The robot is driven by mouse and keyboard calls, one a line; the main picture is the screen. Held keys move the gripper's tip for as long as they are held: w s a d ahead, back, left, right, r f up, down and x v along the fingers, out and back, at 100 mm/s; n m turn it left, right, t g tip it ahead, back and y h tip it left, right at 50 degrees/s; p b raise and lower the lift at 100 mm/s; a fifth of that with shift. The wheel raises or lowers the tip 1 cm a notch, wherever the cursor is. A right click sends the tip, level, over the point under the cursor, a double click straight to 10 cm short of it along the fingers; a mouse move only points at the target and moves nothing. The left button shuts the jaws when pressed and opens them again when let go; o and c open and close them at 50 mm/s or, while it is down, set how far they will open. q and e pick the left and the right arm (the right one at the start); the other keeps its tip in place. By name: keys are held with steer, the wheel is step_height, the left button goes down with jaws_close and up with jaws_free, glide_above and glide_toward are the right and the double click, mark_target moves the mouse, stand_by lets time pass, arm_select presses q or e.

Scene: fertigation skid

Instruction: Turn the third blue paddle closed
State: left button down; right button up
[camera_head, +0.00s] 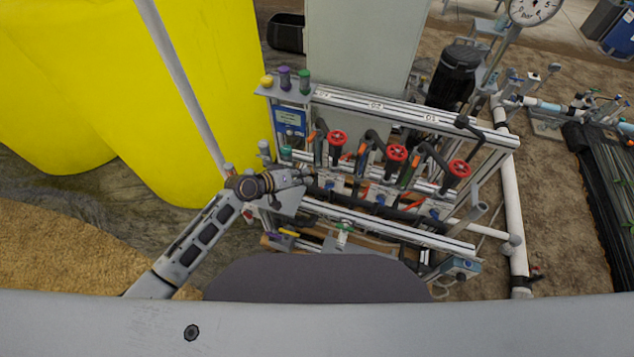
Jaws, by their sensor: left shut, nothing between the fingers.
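The fertigation skid (440,244) carries a row of upright lines with small blue paddles low on them. The first blue paddle (329,185) is at the left, a second blue paddle (380,198) in the middle, and the third blue paddle (434,214) at the right, below the right red handwheel. They are too small to tell how each is turned. My left gripper (310,176) is shut and empty, in front of the skid's left end, close to the first paddle and well left of the third. Whether it touches anything is unclear. My right gripper is out of view.
Three red handwheels (396,153) stick up above the paddles. Black hoses and a lower rail (380,227) run across the skid. A large yellow tank (120,90) stands at the left, a white pipe (511,200) at the right.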

mark_target(329, 185)
arm_select(q)
steer(key=d+f, duration=0.4)
steer(key=shift+w+d, duration=0.2)
steer(key=shift+w, duration=0.05)
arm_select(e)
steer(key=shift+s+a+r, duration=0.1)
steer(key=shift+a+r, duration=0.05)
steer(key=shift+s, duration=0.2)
arm_select(q)
steer(key=shift+d+f, duration=0.1)
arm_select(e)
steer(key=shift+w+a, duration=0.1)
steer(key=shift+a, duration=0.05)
